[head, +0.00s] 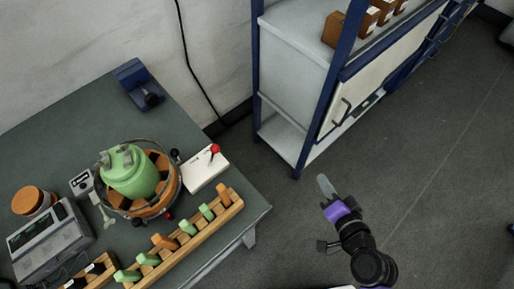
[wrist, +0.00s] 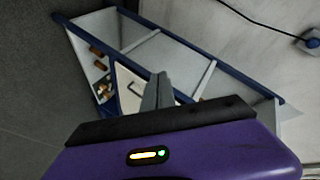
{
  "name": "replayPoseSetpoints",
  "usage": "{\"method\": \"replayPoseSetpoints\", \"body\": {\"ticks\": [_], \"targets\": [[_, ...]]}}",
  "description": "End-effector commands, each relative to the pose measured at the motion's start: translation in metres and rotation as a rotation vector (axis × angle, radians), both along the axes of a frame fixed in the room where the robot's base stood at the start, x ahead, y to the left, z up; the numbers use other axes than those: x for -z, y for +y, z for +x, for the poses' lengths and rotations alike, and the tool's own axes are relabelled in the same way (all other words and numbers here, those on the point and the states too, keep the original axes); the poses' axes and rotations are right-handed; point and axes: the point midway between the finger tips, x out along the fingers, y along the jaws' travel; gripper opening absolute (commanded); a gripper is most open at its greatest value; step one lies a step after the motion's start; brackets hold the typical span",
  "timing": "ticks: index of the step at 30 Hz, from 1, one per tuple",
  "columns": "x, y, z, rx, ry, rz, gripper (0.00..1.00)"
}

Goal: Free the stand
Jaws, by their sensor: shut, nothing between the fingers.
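A green rounded vessel (head: 131,171) with grey clips on top sits in a round orange and metal stand (head: 158,205) on the table at left. The vessel covers most of the stand's inside. A smaller dark blue stand (head: 137,84) is at the table's back edge and looks empty. My gripper (head: 324,184) is over the floor right of the table, well apart from both. Its fingers are shut and empty, also in the wrist view (wrist: 157,90).
A wooden rack (head: 190,240) with green and orange pieces lies along the table's front. A white box with a red knob (head: 206,168) and a grey instrument (head: 48,241) stand nearby. A blue-framed shelf (head: 296,80) stands behind my gripper.

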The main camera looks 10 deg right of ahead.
Motion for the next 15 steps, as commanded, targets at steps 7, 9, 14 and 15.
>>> {"method": "replayPoseSetpoints", "body": {"ticks": [7, 9, 14, 15], "targets": [[0.017, 0.033, 0.066, -0.155, 0.053, 0.385, 0.00], [0.012, 0.046, 0.080, -0.229, 0.066, 0.505, 0.00], [-0.019, 0.074, 0.094, -0.441, 0.087, 0.770, 0.00], [-0.028, 0.080, 0.093, -0.495, 0.091, 0.825, 0.00]]}}
